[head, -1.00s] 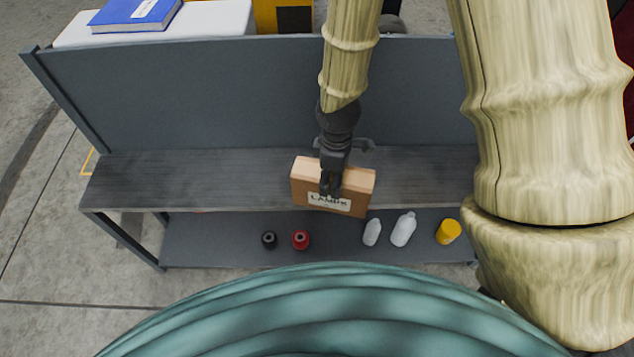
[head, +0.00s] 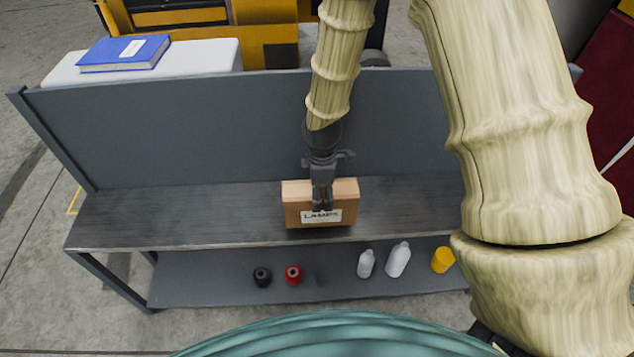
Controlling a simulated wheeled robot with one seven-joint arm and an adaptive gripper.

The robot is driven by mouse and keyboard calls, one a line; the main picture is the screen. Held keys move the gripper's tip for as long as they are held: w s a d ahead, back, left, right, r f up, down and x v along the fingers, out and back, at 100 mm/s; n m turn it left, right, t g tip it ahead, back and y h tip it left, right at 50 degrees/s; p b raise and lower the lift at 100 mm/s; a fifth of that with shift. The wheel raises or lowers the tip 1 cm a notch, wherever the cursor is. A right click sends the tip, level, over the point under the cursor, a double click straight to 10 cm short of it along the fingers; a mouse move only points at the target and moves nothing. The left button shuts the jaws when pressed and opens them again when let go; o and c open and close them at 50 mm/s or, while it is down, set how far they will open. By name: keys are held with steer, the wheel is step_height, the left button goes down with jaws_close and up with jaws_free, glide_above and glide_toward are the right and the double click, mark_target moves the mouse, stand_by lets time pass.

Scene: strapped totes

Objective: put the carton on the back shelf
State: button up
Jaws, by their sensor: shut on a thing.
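The brown carton (head: 294,208) with a white "LAMPS" label faces me in the head view. My gripper (head: 321,206) reaches down over it from behind and is shut on its upper middle, hiding part of the front and top. The carton looks upright and level, over the grey upper shelf (head: 180,215) of a bench with a tall back panel. Its lower edge appears a little behind the shelf's front edge. I cannot tell whether its underside touches the shelf.
Lower shelf (head: 215,287) holds a black item (head: 262,277), a red item (head: 293,275), two white bottles (head: 397,261) and a yellow item (head: 443,260). The back panel (head: 190,130) rises behind. A blue book (head: 124,53) lies on a white surface beyond. The upper shelf's left is clear.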

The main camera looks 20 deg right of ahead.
steer(key=w+d+f+p, duration=0.1)
steer(key=w+f+p, duration=0.1)
steer(key=w+f, duration=0.2)
steer(key=shift+w, duration=1.2)
steer(key=shift+d+f, duration=0.1)
steer(key=o, duration=1.8)
steer(key=shift+c, duration=0.2)
step_height(320, 180, up, 12)
steer(key=b, duration=0.2)
